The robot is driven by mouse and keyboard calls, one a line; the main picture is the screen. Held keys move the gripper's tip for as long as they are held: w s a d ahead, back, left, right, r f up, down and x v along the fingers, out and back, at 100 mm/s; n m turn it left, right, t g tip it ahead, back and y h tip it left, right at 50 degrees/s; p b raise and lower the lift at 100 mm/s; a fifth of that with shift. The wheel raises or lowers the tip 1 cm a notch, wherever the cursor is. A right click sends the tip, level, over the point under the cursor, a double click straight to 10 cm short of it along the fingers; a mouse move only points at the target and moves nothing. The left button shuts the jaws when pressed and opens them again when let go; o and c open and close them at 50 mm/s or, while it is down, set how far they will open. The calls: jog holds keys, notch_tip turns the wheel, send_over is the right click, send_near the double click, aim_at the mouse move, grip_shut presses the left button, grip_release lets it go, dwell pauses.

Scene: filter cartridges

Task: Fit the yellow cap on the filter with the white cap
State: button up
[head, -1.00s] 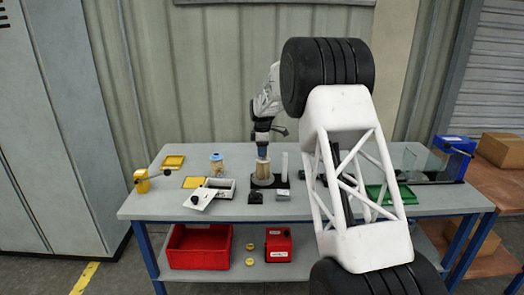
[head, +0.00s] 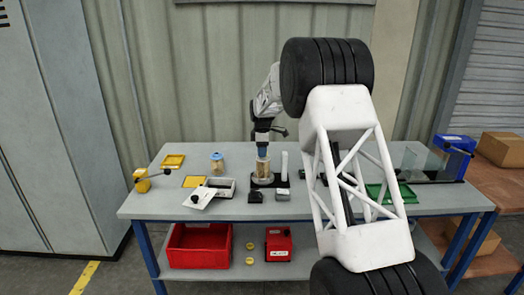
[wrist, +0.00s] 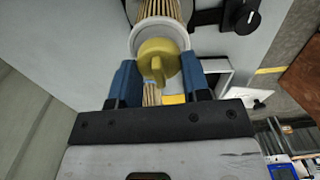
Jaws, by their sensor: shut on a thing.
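My gripper (wrist: 160,84) points down and is shut on the yellow cap (wrist: 158,60), with a blue finger on each side of it. The filter with the white cap (wrist: 140,36) shows its white end ring and pleated yellowish body in the wrist view. The yellow cap lies over the opening of the white ring; I cannot tell whether it is fully seated. In the head view the filter (head: 262,172) stands upright on a black base, directly under my gripper (head: 262,151), whose fingers hide the cap there.
A white cylinder (head: 285,163) stands close to the filter's right. A green tray (head: 382,194) lies further right. The lower shelf holds a red bin (head: 200,248).

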jog(key=shift+f, duration=0.25)
dwell(0.3)
jog(key=o, duration=0.9)
jog(key=shift+c, duration=0.2)
jog(key=shift+o, duration=0.4)
jog(key=o, duration=0.3)
jog(key=shift+r, duration=0.25)
jog(key=shift+r, duration=0.7)
jog(key=shift+r, duration=0.15)
